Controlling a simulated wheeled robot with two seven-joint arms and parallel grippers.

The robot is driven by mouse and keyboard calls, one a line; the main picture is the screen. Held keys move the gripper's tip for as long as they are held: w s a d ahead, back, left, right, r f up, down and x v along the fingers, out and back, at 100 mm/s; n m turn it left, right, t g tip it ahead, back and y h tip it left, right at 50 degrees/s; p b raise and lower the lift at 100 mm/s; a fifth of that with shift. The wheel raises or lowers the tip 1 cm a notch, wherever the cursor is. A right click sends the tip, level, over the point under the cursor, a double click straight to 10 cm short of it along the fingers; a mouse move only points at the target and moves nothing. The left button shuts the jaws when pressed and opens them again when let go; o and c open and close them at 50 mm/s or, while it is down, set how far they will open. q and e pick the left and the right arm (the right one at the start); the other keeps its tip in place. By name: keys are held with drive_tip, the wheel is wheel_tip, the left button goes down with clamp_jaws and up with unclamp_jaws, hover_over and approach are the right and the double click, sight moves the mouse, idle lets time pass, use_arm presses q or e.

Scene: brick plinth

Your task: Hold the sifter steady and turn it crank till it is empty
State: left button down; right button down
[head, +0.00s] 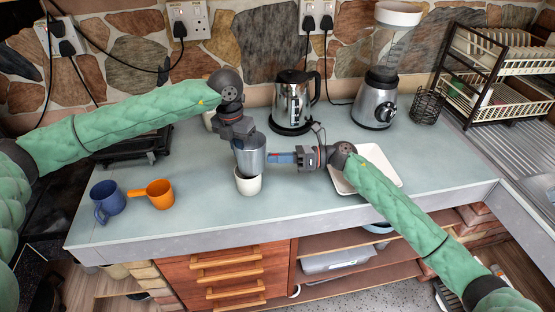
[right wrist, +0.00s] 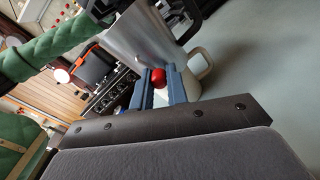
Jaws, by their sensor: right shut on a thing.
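The sifter (head: 250,160) is a grey metal cup just above a white mug (head: 248,185) on the counter. In the right wrist view the sifter (right wrist: 142,40) looks tilted, with the mug (right wrist: 199,68) partly behind it. My left gripper (head: 243,139) is at the sifter's upper rim from behind; its fingertips are hidden, so its grip does not show. My right gripper (head: 276,158) comes from the right and is shut on the sifter's crank, whose red knob (right wrist: 158,77) shows between the blue fingers. What the sifter holds inside cannot be seen.
A kettle (head: 292,100) and a blender (head: 377,98) stand behind. A white tray (head: 385,172) lies under my right arm. A dish rack (head: 500,70) stands right.

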sight(262, 143)
drive_tip(key=shift+w+a+r+n+t, duration=0.1)
drive_tip(key=shift+w+r+n+t, duration=0.4)
drive_tip(key=shift+n, duration=2.35)
drive_tip(key=shift+w+d+r+n+g, duration=0.1)
drive_tip(key=shift+r+n, duration=0.75)
drive_tip(key=shift+n, duration=2.05)
drive_tip(key=shift+w+a+r+n+t, duration=0.1)
drive_tip(key=shift+w+r+n+t, duration=0.4)
drive_tip(key=shift+n, duration=2.35)
drive_tip(key=shift+s+r, duration=0.2)
drive_tip(key=shift+s, duration=0.05)
drive_tip(key=c, duration=1.4)
unclamp_jaws()
drive_tip(key=shift+h, duration=0.3)
drive_tip(key=d, duration=1.2)
drive_tip(key=shift+w+r, duration=0.2)
drive_tip(key=shift+r, duration=0.05)
